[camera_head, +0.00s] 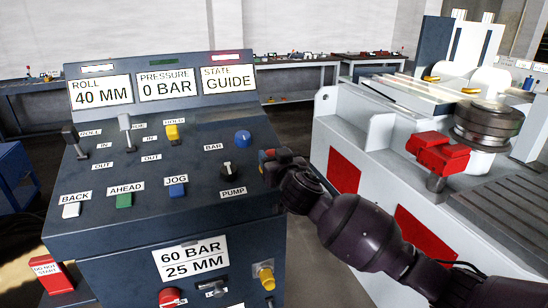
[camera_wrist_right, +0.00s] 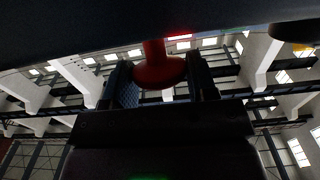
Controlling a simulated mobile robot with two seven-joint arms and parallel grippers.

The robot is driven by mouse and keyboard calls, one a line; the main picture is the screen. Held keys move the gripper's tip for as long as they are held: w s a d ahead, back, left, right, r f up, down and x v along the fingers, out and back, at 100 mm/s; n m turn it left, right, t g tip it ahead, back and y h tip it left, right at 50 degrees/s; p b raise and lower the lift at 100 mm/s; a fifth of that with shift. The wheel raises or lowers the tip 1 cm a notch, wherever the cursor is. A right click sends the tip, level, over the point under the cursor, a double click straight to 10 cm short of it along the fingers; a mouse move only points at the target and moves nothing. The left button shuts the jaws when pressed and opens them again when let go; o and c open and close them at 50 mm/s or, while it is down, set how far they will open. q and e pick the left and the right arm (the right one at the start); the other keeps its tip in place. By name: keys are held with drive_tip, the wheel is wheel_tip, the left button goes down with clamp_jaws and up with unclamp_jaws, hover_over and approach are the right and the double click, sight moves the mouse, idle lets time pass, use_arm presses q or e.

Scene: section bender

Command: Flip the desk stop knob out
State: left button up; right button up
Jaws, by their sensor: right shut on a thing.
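My right gripper (camera_head: 268,162) is at the right edge of the dark control desk (camera_head: 200,212). Its fingers mostly hide what they hold; a little red shows there in the head view. In the right wrist view a red mushroom-shaped knob (camera_wrist_right: 158,70) on a red stem sits between the two fingers of the right gripper (camera_wrist_right: 160,82), which is shut on it. The knob's stem runs up towards a dark surface. Whether the knob is pushed in or out cannot be told. My left gripper is not in view.
The bending machine (camera_head: 375,130) stands to the right, with a red block (camera_head: 438,152).

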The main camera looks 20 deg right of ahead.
drive_tip(key=o, duration=1.2)
drive_tip(key=shift+s+r, duration=0.1)
drive_tip(key=shift+r, duration=0.25)
drive_tip(key=shift+f, duration=0.1)
drive_tip(key=s, duration=0.7)
drive_tip(key=s+b, duration=0.1)
drive_tip(key=s, duration=0.2)
drive_tip(key=shift+s+d, duration=0.25)
drive_tip(key=shift+s, duration=0.1)
